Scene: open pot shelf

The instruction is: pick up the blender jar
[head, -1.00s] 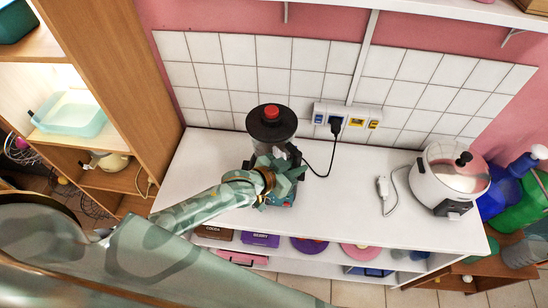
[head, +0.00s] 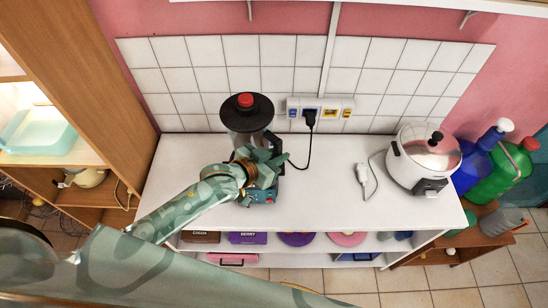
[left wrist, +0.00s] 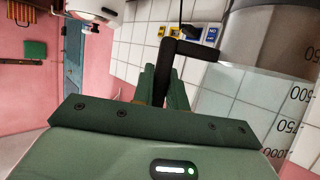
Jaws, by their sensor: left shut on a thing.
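The blender jar (head: 242,138) has clear walls, a black lid and a red cap (head: 246,100). It is upright at the blender base (head: 264,195) on the white counter; I cannot tell whether a gap separates them. My left gripper (head: 262,172) is at the jar's front right and hides its lower part. In the left wrist view the fingers (left wrist: 163,85) are shut on the black handle (left wrist: 185,49), and the clear, marked jar wall (left wrist: 250,100) stands to the right. My right gripper is not in view.
A power strip (head: 335,107) with a black plug is on the tiled wall. A white rice cooker (head: 415,165) and a loose white plug (head: 361,173) are on the right of the counter. The counter middle (head: 315,185) is clear. A wooden shelf unit (head: 75,60) stands at the left.

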